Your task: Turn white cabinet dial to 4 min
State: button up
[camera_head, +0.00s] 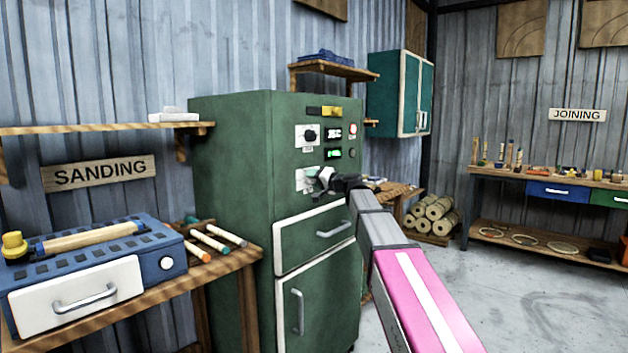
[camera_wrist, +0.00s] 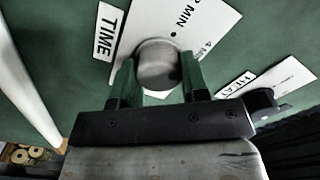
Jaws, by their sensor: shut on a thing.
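The green cabinet (camera_head: 235,170) with white-framed fronts stands mid-view in the head view. Its lower white dial plate (camera_head: 300,178) is partly covered by my gripper (camera_head: 322,178). In the wrist view, a round pale grey dial (camera_wrist: 158,66) sits on the white plate (camera_wrist: 200,22), beside a TIME label (camera_wrist: 105,32). Part of "MIN" and a "4" show on the plate; other marks are hidden or cut off. My gripper's green fingers (camera_wrist: 160,84) are on either side of the dial, shut on it. I cannot tell which mark the dial points to.
A second plate with a black dial (camera_head: 309,134) sits above; the wrist view shows a HEAT label (camera_wrist: 236,84). A white-framed drawer (camera_head: 315,235) is below. A sanding bench (camera_head: 225,262) stands left, a joining bench (camera_head: 545,180) right. Open floor (camera_head: 500,300) lies right.

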jog(key=shift+m, duration=2)
jog(key=shift+f, duration=0.1)
jog(key=o, duration=0.9)
jog(key=shift+o, duration=0.2)
jog(key=shift+d, duration=0.1)
jog(key=v, duration=1)
jog(key=shift+s+d, duration=0.25)
